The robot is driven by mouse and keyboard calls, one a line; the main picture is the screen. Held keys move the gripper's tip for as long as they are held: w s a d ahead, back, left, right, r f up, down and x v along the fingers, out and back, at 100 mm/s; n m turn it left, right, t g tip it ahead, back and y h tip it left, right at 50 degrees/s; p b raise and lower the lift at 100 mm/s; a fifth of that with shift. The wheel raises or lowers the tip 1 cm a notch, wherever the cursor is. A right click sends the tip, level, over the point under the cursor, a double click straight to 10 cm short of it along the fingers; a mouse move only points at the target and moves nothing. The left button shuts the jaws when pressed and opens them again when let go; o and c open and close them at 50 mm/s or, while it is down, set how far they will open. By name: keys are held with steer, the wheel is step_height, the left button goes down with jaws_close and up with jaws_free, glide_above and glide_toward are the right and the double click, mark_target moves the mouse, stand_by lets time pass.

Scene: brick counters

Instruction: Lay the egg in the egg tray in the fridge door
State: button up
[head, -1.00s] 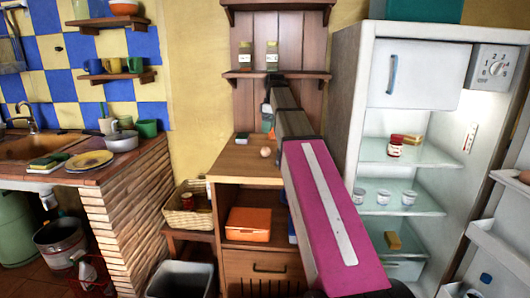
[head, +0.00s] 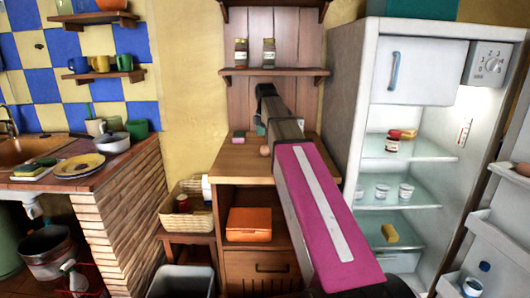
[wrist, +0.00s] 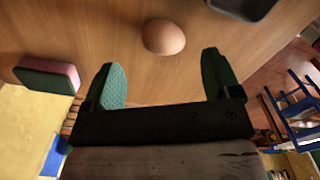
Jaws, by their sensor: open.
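A brown egg (head: 265,151) lies on the wooden cabinet top (head: 236,165), just left of my pink arm link. In the wrist view the egg (wrist: 164,37) lies on the wood beyond my fingertips, roughly centred between them and not touched. My gripper (wrist: 164,76) is open and empty, its green fingers wide apart. In the head view my gripper (head: 261,129) is small and partly hidden behind my arm. The fridge (head: 345,120) stands open at the right. Its door (head: 496,215) shows shelves at the right edge; I cannot make out the egg tray clearly.
A pink and green sponge (wrist: 48,75) lies left of my gripper. A dark container edge (wrist: 240,8) shows beyond the right finger. Jars (head: 268,52) stand on the wall shelf above. Jars and a yellow block (head: 389,233) are inside the fridge. A basket (head: 188,208) stands left of the cabinet.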

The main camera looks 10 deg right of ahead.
mark_target(265, 148)
steer(key=shift+s+a+f, duration=0.1)
steer(key=shift+s+f, duration=0.05)
steer(key=shift+f, duration=1.35)
steer(key=shift+s+a+f, duration=0.1)
steer(key=shift+f, duration=1.4)
steer(key=c, duration=0.7)
